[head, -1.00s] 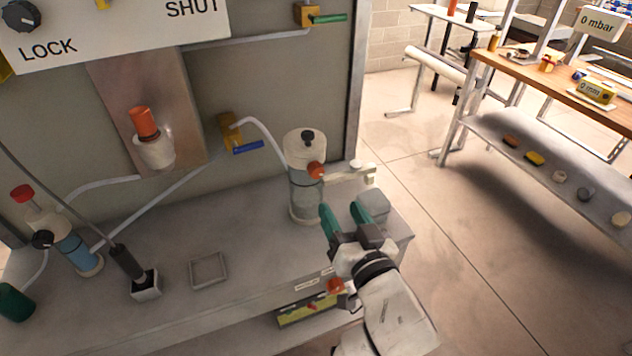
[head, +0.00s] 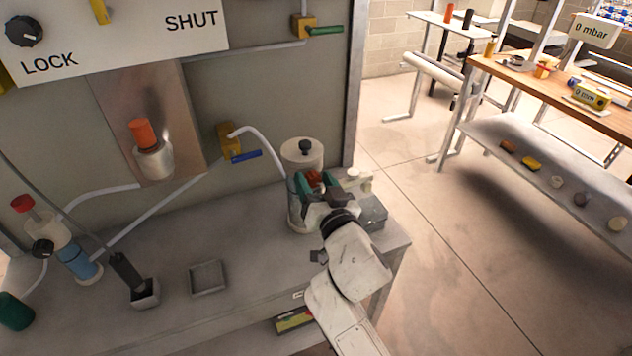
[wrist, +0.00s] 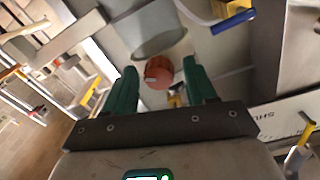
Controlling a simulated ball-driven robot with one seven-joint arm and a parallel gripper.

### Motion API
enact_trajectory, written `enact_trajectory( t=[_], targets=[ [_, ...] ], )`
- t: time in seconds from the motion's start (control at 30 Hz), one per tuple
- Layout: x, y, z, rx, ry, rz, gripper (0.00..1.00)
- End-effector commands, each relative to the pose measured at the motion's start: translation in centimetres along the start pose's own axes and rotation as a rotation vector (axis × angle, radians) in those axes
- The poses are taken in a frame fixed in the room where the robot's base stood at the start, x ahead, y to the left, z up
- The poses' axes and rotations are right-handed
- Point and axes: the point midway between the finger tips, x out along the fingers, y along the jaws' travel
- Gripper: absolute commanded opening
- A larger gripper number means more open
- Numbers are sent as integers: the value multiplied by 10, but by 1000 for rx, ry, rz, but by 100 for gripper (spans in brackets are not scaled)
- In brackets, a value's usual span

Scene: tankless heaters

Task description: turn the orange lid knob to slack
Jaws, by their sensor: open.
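The orange knob (head: 314,178) sits on the side of a clear canister with a white lid (head: 301,151) and a black top knob. In the head view my green-tipped gripper (head: 316,184) is at the canister's front, with the knob partly hidden between its fingers. In the wrist view the round orange knob (wrist: 159,73) lies between the two open green fingertips (wrist: 160,80), with gaps on both sides. A pale mark shows on the knob's face. A second orange cap (head: 143,133) tops a white fitting on the wall panel.
The canister stands on a grey bench (head: 235,235) near its right end. A grey block (head: 372,214) is close right of my gripper. A shallow square tray (head: 208,278) and a black-handled tool in a holder (head: 145,292) are left. A blue-handled valve (head: 245,157) is behind.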

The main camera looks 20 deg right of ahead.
Motion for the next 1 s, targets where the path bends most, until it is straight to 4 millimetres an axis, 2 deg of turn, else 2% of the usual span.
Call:
enact_trajectory(
  t=[0.2,0.77,1.0],
  targets=[
    [0,0,0,0,0,0,56],
    [0,0,0,0,0,0,2],
    [0,0,0,-14,0,0,0]
  ],
)
